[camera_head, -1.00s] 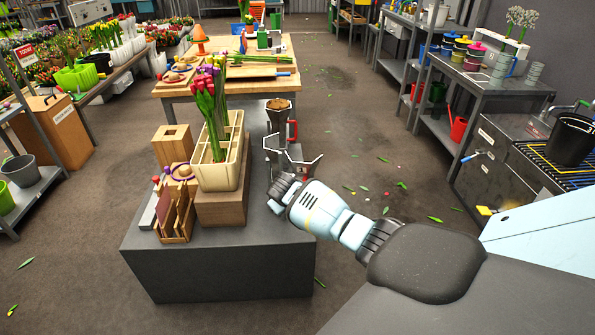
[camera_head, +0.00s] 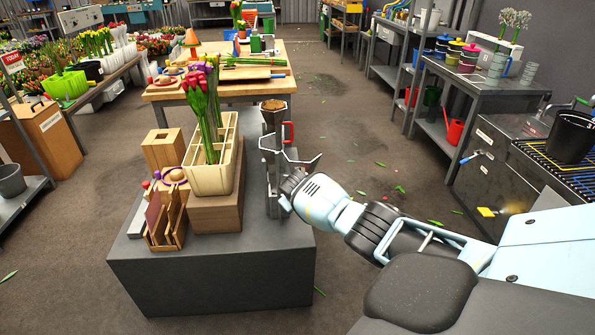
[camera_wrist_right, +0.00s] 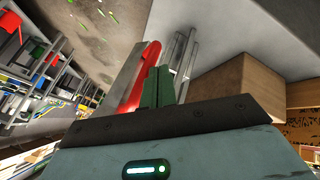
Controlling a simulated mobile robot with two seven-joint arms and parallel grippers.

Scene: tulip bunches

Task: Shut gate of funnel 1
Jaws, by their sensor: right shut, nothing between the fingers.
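A metal funnel stand stands on the grey block. Its upper funnel (camera_head: 274,107) holds brown material, and a red lever (camera_head: 289,131) sits below it on the right. A lower grey open funnel (camera_head: 291,160) sits nearer me. No funnel number is readable. My right gripper (camera_wrist_right: 158,87) is shut and empty, its green fingers close beside a red curved lever (camera_wrist_right: 142,80) in the wrist view. I cannot tell whether they touch. In the head view its fingers are hidden behind my wrist, near the lower funnel. My left gripper is not in view.
A cream planter (camera_head: 213,175) with tulips stands on a wooden block (camera_head: 216,212), left of the funnel stand. Wooden holders (camera_head: 166,222) stand at the left of the grey block (camera_head: 212,283). The floor to the right is open, with scattered leaves.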

